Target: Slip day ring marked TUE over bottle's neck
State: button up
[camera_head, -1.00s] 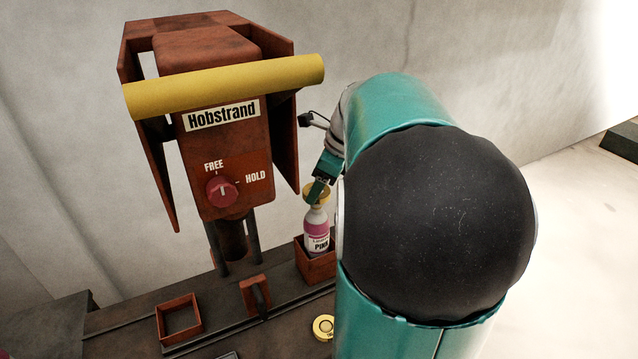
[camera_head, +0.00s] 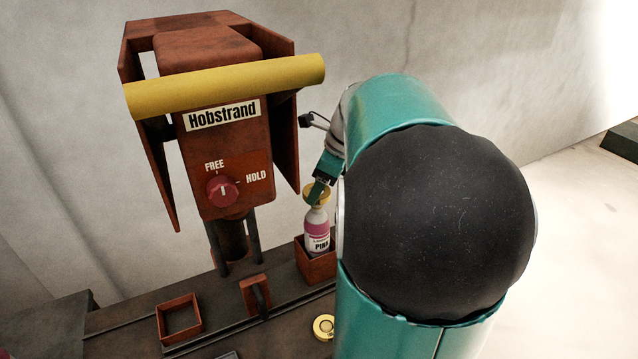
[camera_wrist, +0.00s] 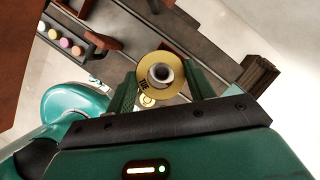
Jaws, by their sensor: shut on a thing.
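My gripper (camera_wrist: 164,84) is shut on a yellow day ring (camera_wrist: 150,94), with one green finger at each side of it. Small dark letters on the ring are too small to read surely. In the wrist view a round grey bottle mouth (camera_wrist: 161,73) shows in the ring's hole. In the head view the ring (camera_head: 320,196) is at the top of a white bottle (camera_head: 316,229) with a pink band and the word PINK. The bottle stands upright in a small rust-red box. I cannot tell how far down the neck the ring sits. My arm hides the right side.
The rust-red box (camera_head: 316,267) stands on a dark bench. A second yellow ring (camera_head: 324,327) lies in front of it. An empty square frame (camera_head: 180,319) and a small bracket (camera_head: 255,295) are to the left. The Hobstrand machine (camera_head: 222,150) rises close behind.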

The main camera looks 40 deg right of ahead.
jog(key=shift+f, duration=2.55)
jog(key=o, duration=1)
jog(key=shift+o, duration=0.2)
jog(key=v, duration=1.4)
jog(key=shift+a+f, duration=0.1)
